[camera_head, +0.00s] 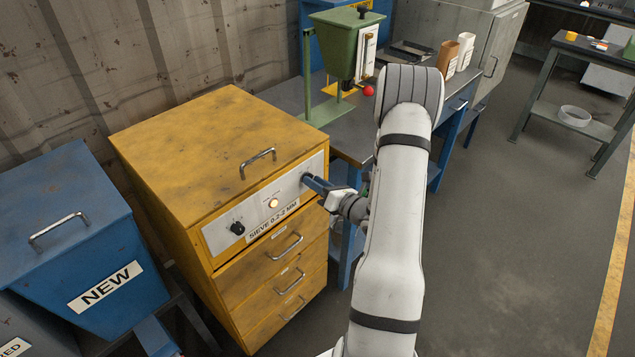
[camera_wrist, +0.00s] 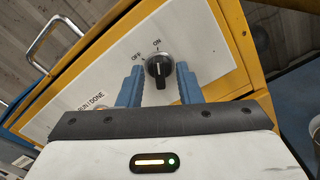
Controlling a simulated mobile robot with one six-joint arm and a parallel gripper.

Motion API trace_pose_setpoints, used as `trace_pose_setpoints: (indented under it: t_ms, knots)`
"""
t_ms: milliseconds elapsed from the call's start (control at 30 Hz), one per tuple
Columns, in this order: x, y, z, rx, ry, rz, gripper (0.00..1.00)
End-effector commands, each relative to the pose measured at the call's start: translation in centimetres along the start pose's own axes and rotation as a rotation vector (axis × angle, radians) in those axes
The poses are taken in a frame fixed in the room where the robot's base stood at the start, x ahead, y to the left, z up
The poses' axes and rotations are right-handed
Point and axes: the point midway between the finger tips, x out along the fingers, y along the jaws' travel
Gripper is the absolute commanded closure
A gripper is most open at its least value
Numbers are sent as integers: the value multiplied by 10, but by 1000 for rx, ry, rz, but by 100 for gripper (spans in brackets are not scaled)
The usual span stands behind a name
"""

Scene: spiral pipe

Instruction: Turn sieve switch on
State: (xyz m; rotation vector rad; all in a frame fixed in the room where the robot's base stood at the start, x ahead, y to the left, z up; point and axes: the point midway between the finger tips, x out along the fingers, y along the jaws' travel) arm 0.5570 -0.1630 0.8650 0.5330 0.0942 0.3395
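The yellow sieve cabinet (camera_head: 215,150) stands left of my arm with a white control panel (camera_head: 290,190) on its upper front. In the wrist view the sieve switch (camera_wrist: 159,70) is a black rotary knob under OFF and ON marks. Its grip bar runs nearly upright in that picture, roughly in line with ON; which end is the pointer is unclear. My gripper (camera_wrist: 160,72) has its blue fingers apart on either side of the knob, with narrow gaps showing.
The panel also has a lit lamp (camera_head: 272,203) and another black knob (camera_head: 237,228). Drawers with handles (camera_head: 285,247) sit below. A blue NEW bin (camera_head: 80,240) stands left. A workbench (camera_head: 345,125) with a green hopper (camera_head: 345,45) is behind.

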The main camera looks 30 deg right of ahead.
Motion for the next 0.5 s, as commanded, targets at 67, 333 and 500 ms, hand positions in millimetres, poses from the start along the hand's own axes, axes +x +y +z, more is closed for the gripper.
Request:
trace_pose_setpoints:
  t_ms: [67,333,500]
  knots:
    - [-8,-2,0,1,-2,-4,68]
    - [-53,-2,0,1,-3,-5,68]
    - [-71,-2,0,1,-2,-3,68]
